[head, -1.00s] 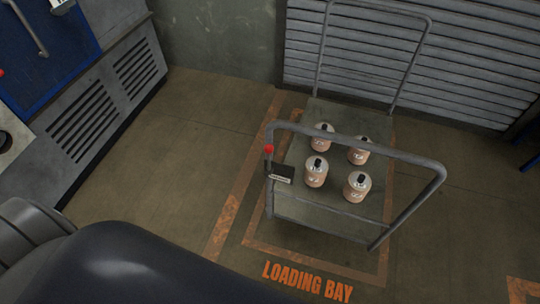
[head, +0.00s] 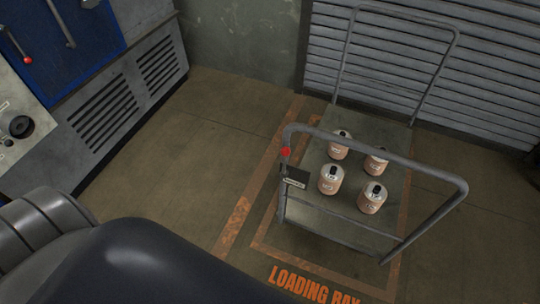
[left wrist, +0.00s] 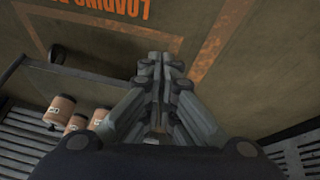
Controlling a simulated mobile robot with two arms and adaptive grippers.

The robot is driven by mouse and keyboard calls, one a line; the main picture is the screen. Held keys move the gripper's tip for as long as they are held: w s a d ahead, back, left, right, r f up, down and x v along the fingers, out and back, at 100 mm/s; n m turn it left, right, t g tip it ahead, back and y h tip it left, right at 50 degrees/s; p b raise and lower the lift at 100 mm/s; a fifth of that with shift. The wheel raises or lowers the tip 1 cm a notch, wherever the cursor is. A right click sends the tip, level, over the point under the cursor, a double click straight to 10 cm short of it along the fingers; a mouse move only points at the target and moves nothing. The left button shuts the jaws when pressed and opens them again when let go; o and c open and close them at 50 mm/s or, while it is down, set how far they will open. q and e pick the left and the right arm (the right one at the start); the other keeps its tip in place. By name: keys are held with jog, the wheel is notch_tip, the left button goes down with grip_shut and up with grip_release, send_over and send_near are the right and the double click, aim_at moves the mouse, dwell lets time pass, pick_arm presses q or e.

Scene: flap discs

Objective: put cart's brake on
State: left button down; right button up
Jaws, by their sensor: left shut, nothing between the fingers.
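The cart (head: 370,238) is a grey flatbed with tube handles at both ends, standing in the marked floor bay. A red-knobbed lever (head: 285,152) stands upright at the left end of its near handle (head: 385,155), beside a small dark label plate (head: 297,179). My left gripper (left wrist: 159,62) is shut and empty in the left wrist view. There it is over the floor, to the right of the cart's handle bar (left wrist: 40,64) and apart from it. The red knob is not visible in that view. The head view shows only my dark arm, no gripper.
Several tan canisters (head: 331,179) stand on the cart's deck. A grey cabinet (head: 105,120) with vents, a dial and a red-tipped lever is at the left. A slatted shutter (head: 490,80) is behind the cart. The floor (head: 165,155) between cabinet and cart is clear.

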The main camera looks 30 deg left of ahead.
pick_arm(q)
jog(key=w+a+r+n+t+b, duration=0.35)
jog(key=w+r+n+t, duration=0.4)
jog(key=w+r, duration=0.95)
jog(key=w+a+r+n+t, duration=0.1)
jog(key=w+r+n+t, duration=0.1)
jog(key=r, duration=0.8)
jog(key=w+a+r+n+t, duration=0.1)
jog(key=w+r+n+t, duration=0.2)
jog(key=r, duration=0.7)
jog(key=shift+w+a+n+b, duration=0.2)
jog(key=shift+w+n+b, duration=0.1)
jog(key=shift+n+b, duration=0.1)
jog(key=w+d+f+p, duration=0.1)
jog(key=w+d, duration=0.3)
jog(key=w, duration=0.7)
jog(key=shift+p, duration=0.6)
